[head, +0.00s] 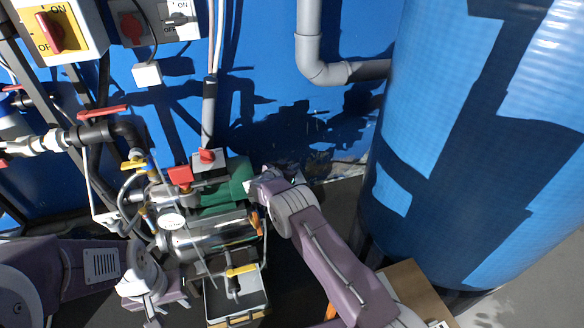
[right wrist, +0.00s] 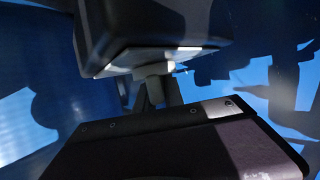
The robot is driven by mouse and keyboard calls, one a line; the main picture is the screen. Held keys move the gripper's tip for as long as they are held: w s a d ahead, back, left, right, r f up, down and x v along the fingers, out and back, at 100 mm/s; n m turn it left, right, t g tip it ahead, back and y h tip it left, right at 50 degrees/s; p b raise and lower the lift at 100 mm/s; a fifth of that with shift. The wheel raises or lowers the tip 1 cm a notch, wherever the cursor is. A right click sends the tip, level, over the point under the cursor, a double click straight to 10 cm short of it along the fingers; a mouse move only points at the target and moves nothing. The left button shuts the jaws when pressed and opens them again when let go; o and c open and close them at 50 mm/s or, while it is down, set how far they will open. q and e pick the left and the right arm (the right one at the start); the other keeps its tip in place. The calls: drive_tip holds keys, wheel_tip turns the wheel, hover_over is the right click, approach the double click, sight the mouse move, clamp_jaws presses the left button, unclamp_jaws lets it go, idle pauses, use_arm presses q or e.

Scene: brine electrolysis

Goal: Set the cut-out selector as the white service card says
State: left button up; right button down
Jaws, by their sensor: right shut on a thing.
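My right gripper (head: 262,188) is at the right end of the green motor (head: 236,180), partly hidden behind its own wrist. In the right wrist view its two dark jaws (right wrist: 158,80) are closed about a small grey part (right wrist: 154,70), mostly hidden between them. My left gripper (head: 158,302) is low at the left, below the pump unit; its jaws are not clear. A grey box with a red knob (head: 207,156) stands above the motor. I cannot tell which control is the cut-out selector. I cannot make out a readable white service card.
Switch boxes with a red handle (head: 52,33) and a red knob (head: 131,27) are on the blue wall. Red-handled pipework (head: 102,112) fills the left. A large blue tank (head: 470,130) stands at right. A grey tray (head: 237,300) is below the pump.

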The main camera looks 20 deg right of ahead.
drive_tip(key=shift+r, duration=0.1)
drive_tip(key=c, duration=1.4)
unclamp_jaws()
drive_tip(key=shift+c, duration=0.2)
drive_tip(key=shift+r, duration=0.3)
drive_tip(key=r+p, duration=0.2)
drive_tip(key=r, duration=0.2)
drive_tip(key=shift+s+d+r+p, duration=0.15)
drive_tip(key=shift+d+p, duration=0.1)
drive_tip(key=shift+p, duration=0.15)
drive_tip(key=s+d+r+p, duration=0.4)
drive_tip(key=s+d+r, duration=0.2)
drive_tip(key=s+d, duration=0.1)
drive_tip(key=shift+s+d, duration=0.15)
drive_tip(key=shift+s, duration=0.55)
drive_tip(key=shift+d, duration=0.1)
